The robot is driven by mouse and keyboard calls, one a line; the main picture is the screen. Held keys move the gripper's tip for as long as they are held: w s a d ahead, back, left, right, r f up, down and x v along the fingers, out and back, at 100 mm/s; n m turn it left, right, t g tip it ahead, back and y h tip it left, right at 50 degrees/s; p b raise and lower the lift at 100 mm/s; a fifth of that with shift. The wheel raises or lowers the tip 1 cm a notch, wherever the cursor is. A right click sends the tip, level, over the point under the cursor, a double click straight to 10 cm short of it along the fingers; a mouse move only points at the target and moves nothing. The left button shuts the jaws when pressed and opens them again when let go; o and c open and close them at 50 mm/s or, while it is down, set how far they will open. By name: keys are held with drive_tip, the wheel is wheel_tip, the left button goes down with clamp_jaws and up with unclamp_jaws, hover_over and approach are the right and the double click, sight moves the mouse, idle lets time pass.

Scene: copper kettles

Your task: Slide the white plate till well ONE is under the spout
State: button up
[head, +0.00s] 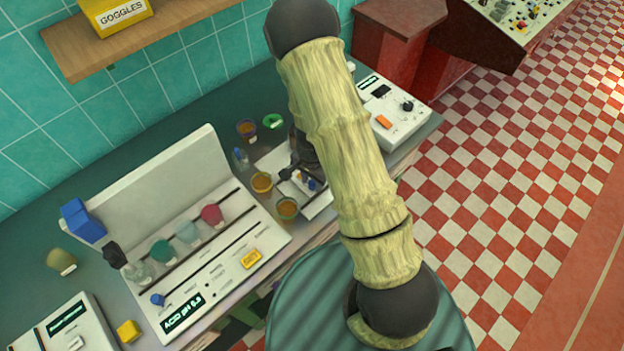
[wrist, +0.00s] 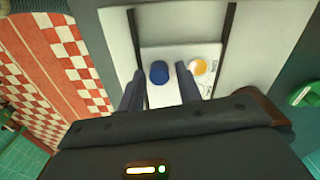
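The white plate (wrist: 160,98) lies in a pale channel between two dark rails in the wrist view. A blue knob (wrist: 158,72) stands on it, and a round well with orange content (wrist: 199,67) is right of the knob. Other well outlines are partly covered by a finger; I cannot read their labels. My gripper (wrist: 160,76) is open, with one finger on each side of the knob and visible gaps. In the head view part of the white plate (head: 319,208) shows below my gripper (head: 303,172), mostly hidden by my arm. I cannot make out the spout.
Orange-filled cups (head: 262,182) stand left of the plate, with a green ring (head: 273,121) behind. A white console (head: 392,117) is to the right.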

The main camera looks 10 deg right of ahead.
clamp_jaws()
drive_tip(key=w+d, duration=0.1)
drive_tip(key=d, duration=0.1)
drive_tip(key=w+d, duration=0.2)
drive_tip(key=d, duration=0.1)
drive_tip(key=w+d, duration=0.1)
drive_tip(key=d, duration=0.1)
drive_tip(key=shift+w+d+r+p, duration=0.1)
drive_tip(key=shift+w+d+p, duration=0.05)
drive_tip(key=shift+p, duration=0.2)
drive_tip(key=shift+o, duration=1.4)
unclamp_jaws()
drive_tip(key=shift+d, duration=0.1)
wheel_tip(320, 180, up, 17)
drive_tip(key=b, duration=0.1)
drive_tip(key=shift+r, duration=0.15)
